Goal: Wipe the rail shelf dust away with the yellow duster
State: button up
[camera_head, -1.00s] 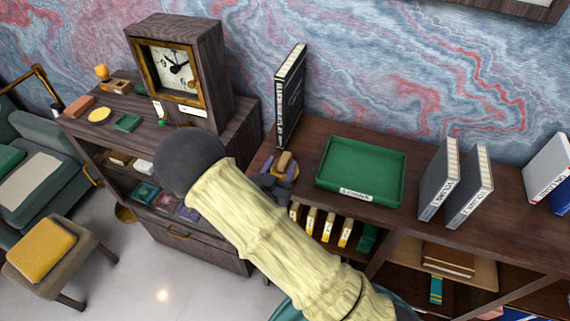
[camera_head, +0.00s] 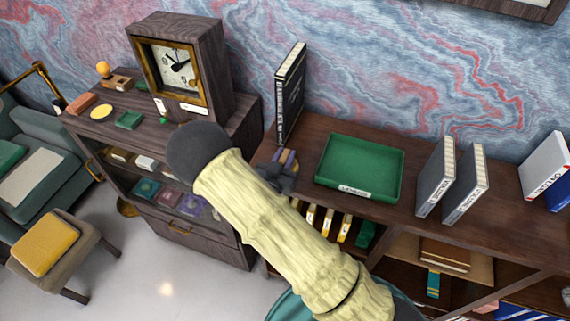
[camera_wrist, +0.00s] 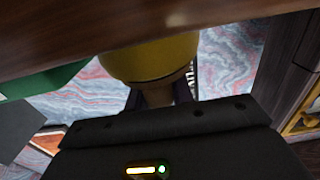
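The yellow duster (camera_wrist: 150,58) is large and close in the wrist view, a rounded yellow body between my gripper's dark fingers (camera_wrist: 160,98). In the head view my gripper (camera_head: 284,161) is at the left end of the dark wooden shelf top, just left of the green tray. Its purple fingers are close together, with a little yellow and tan of the duster between them. They appear shut on it. My forearm hides part of this area. I cannot tell whether the duster touches the shelf. I cannot make out dust.
The green tray (camera_head: 330,178) lies on the shelf top. A dark upright book (camera_head: 290,95) stands behind my gripper. Grey books (camera_head: 436,175) stand to the tray's right. A clock (camera_head: 180,70) stands on the cabinet at left. Yellow-spined items (camera_head: 328,222) sit below the shelf edge.

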aim_at(285, 155)
jog(key=shift+w, duration=0.1)
grip_shut()
jog(key=shift+s+a+r, duration=0.1)
jog(key=shift+s+r, duration=0.1)
jog(key=shift+r, duration=0.25)
notch_tip(285, 155, up, 9)
jog(key=b, duration=0.3)
jog(key=shift+w+r, duration=0.1)
